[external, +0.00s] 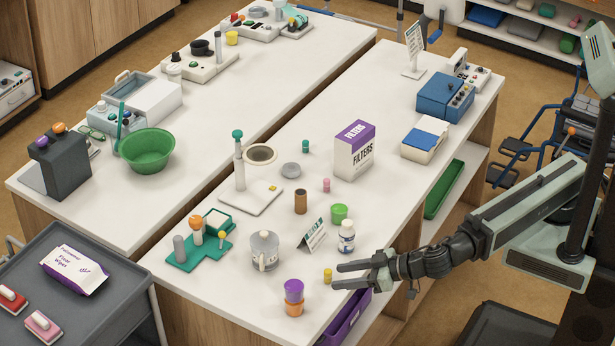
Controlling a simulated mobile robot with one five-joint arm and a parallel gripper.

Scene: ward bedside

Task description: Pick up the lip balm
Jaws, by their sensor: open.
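A small yellow cylinder (327,276), possibly the lip balm, stands upright near the front right edge of the white table. I see no readable label on it. My gripper (338,277) reaches in from the right, low over the table edge, with its two fingers apart and nothing between them. The yellow cylinder is just left of the fingertips and in line with the gap. I cannot tell whether a finger touches it. A small pink cylinder (326,185) and a small teal one (305,146) stand farther back.
A purple and orange cup stack (294,298) stands left of and nearer than the yellow cylinder. A white bottle (347,237), a folded sign (313,236) and a green container (339,212) stand behind it. A glass mug (264,250) is farther left. Bare tabletop lies between them.

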